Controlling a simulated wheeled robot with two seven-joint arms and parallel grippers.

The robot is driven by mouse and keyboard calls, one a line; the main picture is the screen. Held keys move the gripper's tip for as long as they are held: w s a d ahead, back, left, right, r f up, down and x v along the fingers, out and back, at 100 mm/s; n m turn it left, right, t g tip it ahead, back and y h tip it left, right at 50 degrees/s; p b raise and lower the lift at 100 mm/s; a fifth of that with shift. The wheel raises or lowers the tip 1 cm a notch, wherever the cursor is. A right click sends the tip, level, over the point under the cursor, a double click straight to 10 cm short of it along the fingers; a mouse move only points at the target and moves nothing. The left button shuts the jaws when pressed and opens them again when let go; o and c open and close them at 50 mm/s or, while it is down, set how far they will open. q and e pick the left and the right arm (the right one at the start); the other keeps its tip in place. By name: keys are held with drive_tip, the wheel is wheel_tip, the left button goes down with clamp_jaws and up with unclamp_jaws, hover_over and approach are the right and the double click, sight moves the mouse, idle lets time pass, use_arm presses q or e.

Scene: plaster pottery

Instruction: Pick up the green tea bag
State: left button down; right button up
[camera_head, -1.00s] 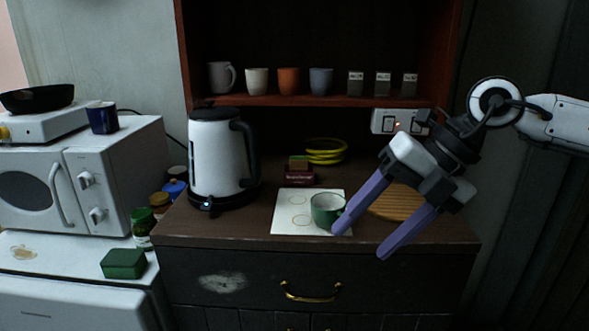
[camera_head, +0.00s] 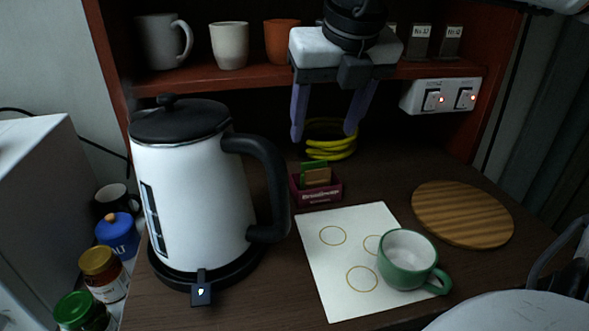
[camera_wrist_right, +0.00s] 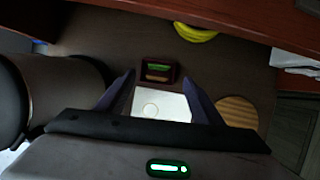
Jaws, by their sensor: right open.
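The green tea bag (camera_head: 313,168) stands in a small dark red box (camera_head: 316,188) on the counter, beside a tan one. It also shows as a green strip in the right wrist view (camera_wrist_right: 158,67), between and beyond the fingertips. My right gripper (camera_head: 324,134) is open and empty, its two purple fingers pointing down above and behind the box in the head view. The fingers also show in the right wrist view (camera_wrist_right: 157,80). They are apart from the tea bag. My left gripper is not in view.
A white kettle (camera_head: 190,185) stands left of the box. A green mug (camera_head: 407,262) sits on a white sheet (camera_head: 335,275) in front. A round wooden board (camera_head: 462,214) lies right. A shelf with cups (camera_head: 229,48) is above.

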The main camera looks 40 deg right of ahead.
sight(315, 162)
drive_tip(key=shift+p+x, duration=0.65)
drive_tip(key=shift+x, duration=3.7)
drive_tip(key=shift+c, duration=0.2)
drive_tip(key=c, duration=0.6)
